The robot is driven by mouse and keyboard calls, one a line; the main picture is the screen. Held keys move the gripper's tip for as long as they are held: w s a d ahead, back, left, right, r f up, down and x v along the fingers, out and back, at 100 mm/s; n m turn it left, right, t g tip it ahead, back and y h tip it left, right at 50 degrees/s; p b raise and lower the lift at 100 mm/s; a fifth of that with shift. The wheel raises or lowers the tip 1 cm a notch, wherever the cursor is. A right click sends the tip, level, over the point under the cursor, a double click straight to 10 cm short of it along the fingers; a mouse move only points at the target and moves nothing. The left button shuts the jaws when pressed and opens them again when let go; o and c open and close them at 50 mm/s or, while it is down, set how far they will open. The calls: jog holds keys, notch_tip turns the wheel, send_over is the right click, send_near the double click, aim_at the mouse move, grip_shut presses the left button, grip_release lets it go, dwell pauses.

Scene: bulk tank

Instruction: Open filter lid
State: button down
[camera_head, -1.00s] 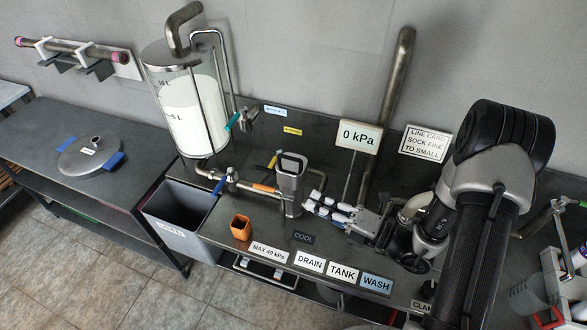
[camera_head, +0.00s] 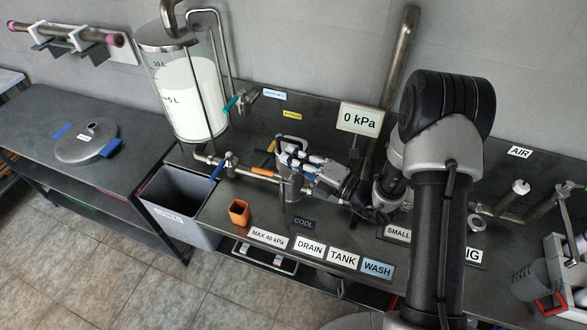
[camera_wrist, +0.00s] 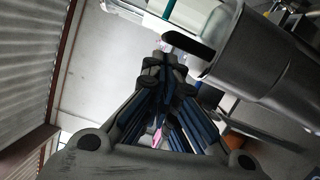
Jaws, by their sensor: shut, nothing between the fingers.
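The metal filter housing (camera_head: 290,188) stands on the dark bench, in line with the pipe; its upper part is mostly hidden behind my gripper in the head view. In the wrist view the fingertips (camera_wrist: 172,62) lie close beside the handle end. I cannot tell whether they touch it, or whether the lid is seated.
A glass tank (camera_head: 190,95) stands behind left. A pipe with a blue-handled valve (camera_head: 229,160) runs into the filter. An orange cup (camera_head: 239,212) stands at the bench front, a grey bin (camera_head: 180,205) to the left. A sign (camera_head: 360,118) reads 0 kPa.

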jog(key=shift+w, duration=0.25)
jog(key=shift+r, duration=0.1)
jog(key=shift+w+d+r+m+p, duration=0.1)
jog(key=shift+w+r+m+p, duration=0.25)
jog(key=shift+p, duration=0.5)
